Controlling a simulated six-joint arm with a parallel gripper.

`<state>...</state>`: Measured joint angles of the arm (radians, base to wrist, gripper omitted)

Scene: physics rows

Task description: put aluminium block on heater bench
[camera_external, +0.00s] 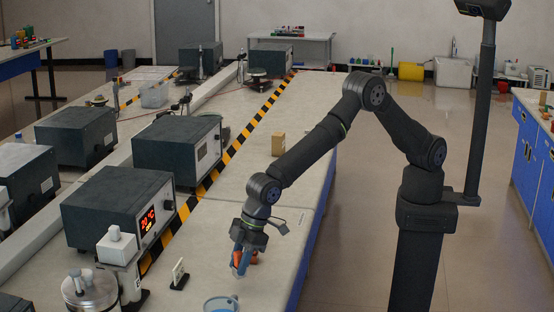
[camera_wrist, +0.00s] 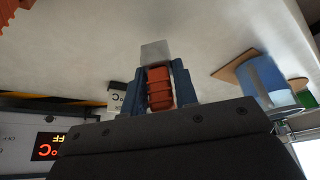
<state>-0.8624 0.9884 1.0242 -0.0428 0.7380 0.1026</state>
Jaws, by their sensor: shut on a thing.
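My gripper (camera_external: 242,264) is low over the front part of the pale bench, pointing down. In the wrist view my gripper (camera_wrist: 157,82) has two blue fingers closed on a small light-grey block (camera_wrist: 155,51), which looks like the aluminium block. An orange ridged piece (camera_wrist: 159,88) sits between the fingers, behind the block; whether it belongs to the block or the gripper is unclear. The block is not clearly visible externally. Whether it touches the bench cannot be told. A dark box with a red display (camera_external: 120,205) stands left of my gripper; I cannot tell which item is the heater bench.
A blue cup (camera_external: 221,304) is near the front edge; a blue vessel (camera_wrist: 262,76) shows in the wrist view. A tan block (camera_external: 278,144) sits farther back. Bench surface (camera_external: 230,180) between is clear.

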